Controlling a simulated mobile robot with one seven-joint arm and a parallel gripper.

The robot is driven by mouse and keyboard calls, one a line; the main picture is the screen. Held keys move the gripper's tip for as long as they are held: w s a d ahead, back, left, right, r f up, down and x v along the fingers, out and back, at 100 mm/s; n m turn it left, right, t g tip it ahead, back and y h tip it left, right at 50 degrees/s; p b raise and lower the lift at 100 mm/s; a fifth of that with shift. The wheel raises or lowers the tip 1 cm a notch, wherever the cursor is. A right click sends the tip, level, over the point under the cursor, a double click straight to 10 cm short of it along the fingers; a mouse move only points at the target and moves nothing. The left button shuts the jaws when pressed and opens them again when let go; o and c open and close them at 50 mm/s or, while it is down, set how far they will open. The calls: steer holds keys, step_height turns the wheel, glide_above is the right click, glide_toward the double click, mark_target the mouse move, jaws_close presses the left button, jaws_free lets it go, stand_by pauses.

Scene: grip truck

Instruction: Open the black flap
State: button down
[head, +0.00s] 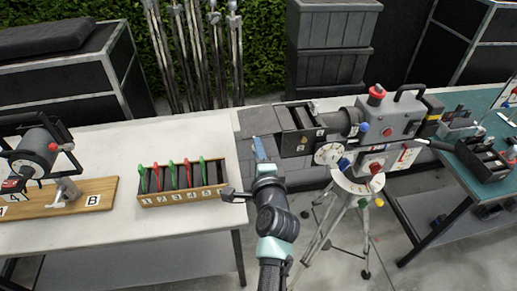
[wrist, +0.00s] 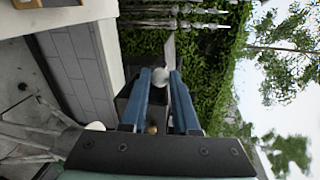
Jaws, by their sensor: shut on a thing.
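A grey film camera (head: 398,118) stands on a tripod, with a black box (head: 293,143) at its left, front end. The black flap is hard to tell apart from this box. My gripper (head: 256,147) is just left of the box, its blue fingers pointing up and away. In the wrist view my gripper (wrist: 162,84) is shut on a pale round knob (wrist: 160,76) between the fingertips. Dark surfaces show behind the fingers. Whether the knob is joined to the flap is hidden.
A white table (head: 110,222) at the left holds a wooden rack (head: 185,200) with red and green handles, close to my arm. The tripod (head: 345,215) stands right of my arm. A green-topped table (head: 490,130) is at the far right.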

steer(key=shift+r+m, duration=0.25)
steer(key=shift+m, duration=0.05)
stand_by(0.4)
steer(key=c, duration=0.7)
jaws_free()
steer(key=shift+o, duration=0.2)
steer(key=b+v, duration=0.2)
steer(key=v, duration=1.1)
steer(key=shift+d, duration=0.15)
steer(key=shift+r, duration=0.1)
